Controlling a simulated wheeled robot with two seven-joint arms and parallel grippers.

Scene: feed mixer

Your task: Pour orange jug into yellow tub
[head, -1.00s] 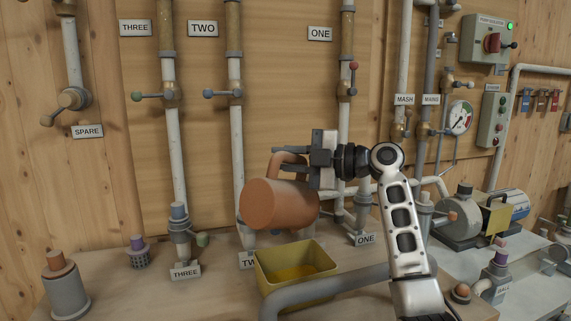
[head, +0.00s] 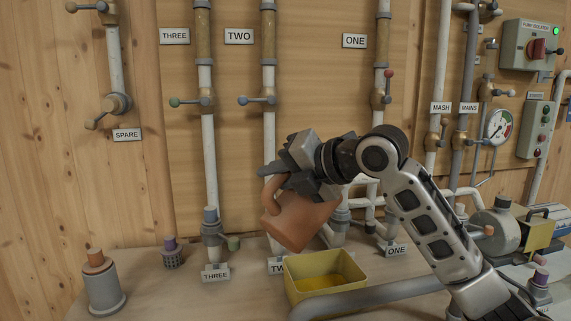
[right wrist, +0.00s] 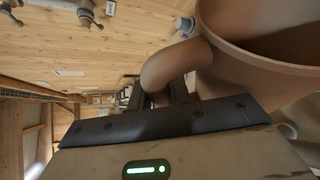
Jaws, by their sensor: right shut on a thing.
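The orange jug (head: 305,222) hangs tilted just above the yellow tub (head: 297,291). My right gripper (head: 277,177) is shut on the jug's handle, which shows at the jug's upper left. In the right wrist view the handle (right wrist: 172,68) lies between the fingers, and the jug's wide open rim (right wrist: 262,58) shows at upper right. In the head view the jug's mouth is hidden, and I cannot see any stream. The tub stands on the bench and has yellow-orange material at its bottom. My left gripper is not in view.
A grey pipe (head: 390,297) runs in front of the tub. Vertical pipes with valves stand behind, above the labels THREE (head: 215,276) and ONE (head: 396,250). A grey bottle (head: 103,287) and a purple-topped strainer (head: 172,255) stand at left. Bench between bottle and tub is mostly clear.

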